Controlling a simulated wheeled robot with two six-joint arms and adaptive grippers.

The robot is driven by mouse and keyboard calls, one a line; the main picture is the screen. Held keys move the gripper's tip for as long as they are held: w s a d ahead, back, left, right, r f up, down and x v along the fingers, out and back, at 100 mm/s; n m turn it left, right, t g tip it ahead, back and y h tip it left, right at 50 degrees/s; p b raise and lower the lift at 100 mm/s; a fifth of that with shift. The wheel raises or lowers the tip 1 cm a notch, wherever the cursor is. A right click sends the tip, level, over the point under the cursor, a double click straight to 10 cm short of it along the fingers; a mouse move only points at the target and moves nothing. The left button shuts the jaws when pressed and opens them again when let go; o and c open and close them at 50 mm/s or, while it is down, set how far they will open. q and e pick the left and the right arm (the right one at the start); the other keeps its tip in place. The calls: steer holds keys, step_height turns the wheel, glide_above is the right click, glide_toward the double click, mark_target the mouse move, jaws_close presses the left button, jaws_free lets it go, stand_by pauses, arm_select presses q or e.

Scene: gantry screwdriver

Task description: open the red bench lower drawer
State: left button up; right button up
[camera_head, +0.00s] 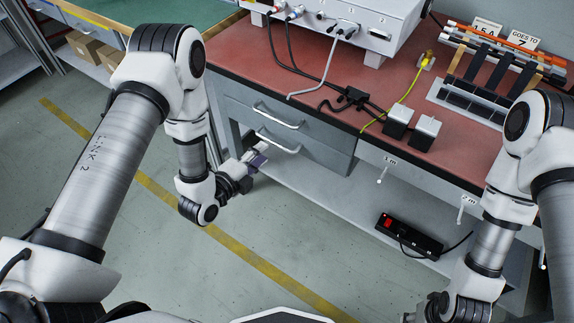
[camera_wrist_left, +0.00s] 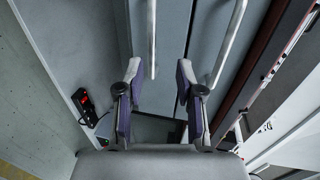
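The red bench (camera_head: 345,95) has two grey drawers below its top at the left end. The upper drawer handle (camera_head: 278,117) and the lower drawer handle (camera_head: 278,143) are silver bars; both drawers look closed. My left gripper (camera_head: 262,157) is at the lower handle. In the left wrist view the gripper (camera_wrist_left: 158,72) is open, and the lower handle (camera_wrist_left: 151,40) appears between its fingertips. The upper handle (camera_wrist_left: 228,45) lies to the right, outside the fingers. Contact cannot be told. My right gripper (camera_head: 437,307) is partly visible at the bottom edge, its fingers unclear.
A black power strip (camera_head: 409,236) with a red switch lies on the bench's lower shelf; it also shows in the left wrist view (camera_wrist_left: 87,106). Cables and a white instrument (camera_head: 345,22) are on the bench top. The floor in front of the drawers is clear.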

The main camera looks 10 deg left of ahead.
mark_target(277, 144)
arm_select(q)
steer(key=x, duration=0.5)
steer(key=f+b+x, duration=0.1)
steer(key=x, duration=0.2)
steer(key=shift+s, duration=0.1)
jaws_close()
